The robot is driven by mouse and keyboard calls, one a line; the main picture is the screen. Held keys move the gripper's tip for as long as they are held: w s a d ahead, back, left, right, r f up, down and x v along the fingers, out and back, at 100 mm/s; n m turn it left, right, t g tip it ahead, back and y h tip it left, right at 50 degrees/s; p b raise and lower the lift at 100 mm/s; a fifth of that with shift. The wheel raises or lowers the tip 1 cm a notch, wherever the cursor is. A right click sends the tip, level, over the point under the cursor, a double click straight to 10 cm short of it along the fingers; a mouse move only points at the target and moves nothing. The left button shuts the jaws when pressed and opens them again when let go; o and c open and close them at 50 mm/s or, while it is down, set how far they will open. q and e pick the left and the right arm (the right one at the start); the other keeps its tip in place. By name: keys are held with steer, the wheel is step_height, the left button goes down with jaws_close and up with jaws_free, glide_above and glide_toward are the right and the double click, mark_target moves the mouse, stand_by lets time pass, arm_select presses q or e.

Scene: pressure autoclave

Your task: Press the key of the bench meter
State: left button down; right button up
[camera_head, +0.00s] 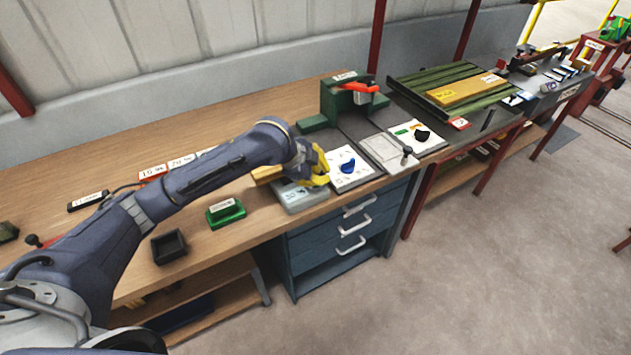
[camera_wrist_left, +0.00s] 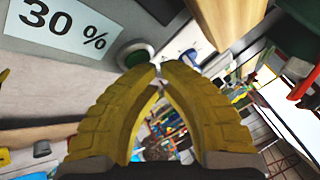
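The bench meter (camera_head: 300,198) is a grey box near the front edge of the wooden bench. In the left wrist view it fills the upper left, with a white "30 %" label (camera_wrist_left: 62,25) and a dark green round key (camera_wrist_left: 135,55) in a pale ring. My left gripper (camera_head: 318,180) is over the meter, its yellow fingers hiding part of the top in the head view. In the wrist view its fingertips (camera_wrist_left: 158,70) meet, shut and empty, close beside the key; I cannot tell whether they touch it. My right gripper is not in view.
A white panel with a blue knob (camera_head: 347,165) stands just right of the meter. A green block (camera_head: 225,212) and a black open box (camera_head: 169,246) lie to the left. A green press with a red handle (camera_head: 357,88) stands behind. Drawers (camera_head: 340,236) are below.

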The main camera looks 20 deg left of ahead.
arm_select(q)
steer(key=shift+r, duration=0.9)
steer(key=shift+r, duration=0.1)
steer(key=shift+r, duration=2.4)
